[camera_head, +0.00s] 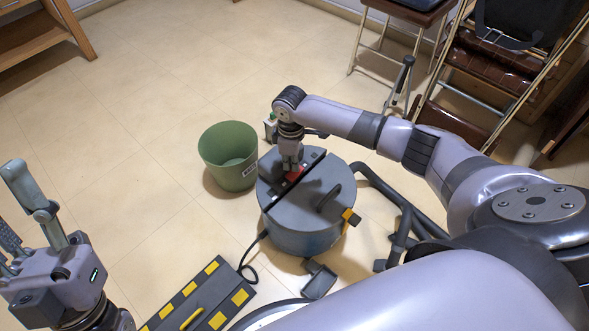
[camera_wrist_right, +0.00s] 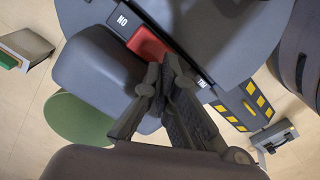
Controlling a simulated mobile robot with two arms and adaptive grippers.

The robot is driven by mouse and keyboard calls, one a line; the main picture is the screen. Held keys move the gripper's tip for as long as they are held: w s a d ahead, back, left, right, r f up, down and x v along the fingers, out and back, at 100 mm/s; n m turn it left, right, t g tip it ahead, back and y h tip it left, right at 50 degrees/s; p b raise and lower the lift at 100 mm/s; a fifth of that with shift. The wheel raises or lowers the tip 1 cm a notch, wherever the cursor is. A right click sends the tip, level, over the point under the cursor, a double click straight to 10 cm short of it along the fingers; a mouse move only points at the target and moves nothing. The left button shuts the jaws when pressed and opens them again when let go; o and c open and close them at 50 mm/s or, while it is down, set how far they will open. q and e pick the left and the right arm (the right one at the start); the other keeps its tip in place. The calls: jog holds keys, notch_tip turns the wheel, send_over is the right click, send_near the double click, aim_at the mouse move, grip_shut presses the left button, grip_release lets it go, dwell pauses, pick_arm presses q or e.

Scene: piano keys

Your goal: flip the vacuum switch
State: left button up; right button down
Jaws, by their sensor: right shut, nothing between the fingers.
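The vacuum (camera_head: 300,236) is a round grey canister on the floor, with a dark bar across its lid. Its red switch (camera_head: 294,174) sits on the lid. In the right wrist view the red switch (camera_wrist_right: 147,44) lies in a dark slot beside a white-lettered label (camera_wrist_right: 122,20). My right gripper (camera_head: 291,167) points down at the switch. In the right wrist view its closed, empty fingertips (camera_wrist_right: 163,72) are at the switch's near edge and hide part of it. I cannot tell if they touch. My left gripper (camera_head: 12,200) is open and empty, far left.
A green bin (camera_head: 229,158) stands close to the vacuum's left. A dark hose (camera_head: 405,215) lies to its right. A grey case with yellow stripes (camera_head: 195,305) lies in front. The left floor is clear.

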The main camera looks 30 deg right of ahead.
aim_at(292, 175)
jog(key=shift+r+p, duration=0.7)
jog(key=shift+p, duration=0.1)
jog(key=shift+r+p, duration=0.3)
jog(key=shift+p, duration=0.05)
jog(key=shift+r+p, duration=0.4)
jog(key=shift+p, duration=0.15)
pick_arm(q)
jog(key=w+f+g+y, duration=0.3)
jog(key=w+f+g, duration=0.7)
jog(key=f, duration=0.2)
jog(key=shift+w+d+f+y+p, duration=0.2)
jog(key=shift+d+y+p, duration=0.1)
jog(key=shift+d+p, duration=0.15)
pick_arm(e)
jog(key=shift+r, duration=0.35)
